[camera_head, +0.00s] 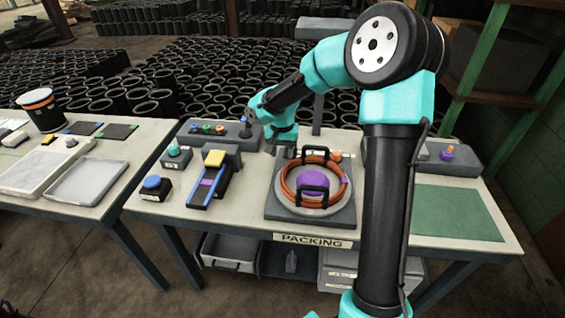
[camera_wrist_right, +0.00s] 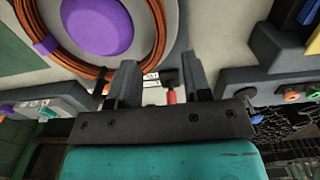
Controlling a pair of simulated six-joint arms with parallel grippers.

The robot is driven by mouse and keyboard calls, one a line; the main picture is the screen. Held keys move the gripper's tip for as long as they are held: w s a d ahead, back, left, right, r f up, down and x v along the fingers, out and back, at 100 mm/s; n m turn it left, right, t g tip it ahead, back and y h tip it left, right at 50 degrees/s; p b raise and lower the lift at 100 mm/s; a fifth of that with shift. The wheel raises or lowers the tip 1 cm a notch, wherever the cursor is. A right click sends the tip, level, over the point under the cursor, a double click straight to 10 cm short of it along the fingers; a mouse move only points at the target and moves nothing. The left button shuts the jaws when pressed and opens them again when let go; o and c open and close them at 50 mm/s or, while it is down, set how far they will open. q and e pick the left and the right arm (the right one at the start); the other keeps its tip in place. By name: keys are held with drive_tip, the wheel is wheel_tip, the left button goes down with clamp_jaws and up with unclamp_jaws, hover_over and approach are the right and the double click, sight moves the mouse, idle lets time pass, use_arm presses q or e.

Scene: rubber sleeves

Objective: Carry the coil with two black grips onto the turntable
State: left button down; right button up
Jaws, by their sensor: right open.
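The orange-brown coil (camera_head: 285,186) lies around the purple disc (camera_head: 313,182) on the round plate of the turntable, which has a square grey base (camera_head: 345,217). In the right wrist view the gripper (camera_wrist_right: 160,80) is open, with nothing held. The coil (camera_wrist_right: 157,35) and purple disc (camera_wrist_right: 97,25) show there at upper left. My left gripper is not in view.
A small red item with a black top (camera_wrist_right: 170,92) shows beyond the open fingers. A green mat (camera_head: 455,213) lies clear at right.

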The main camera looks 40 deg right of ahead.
drive_tip(key=shift+r, duration=0.95)
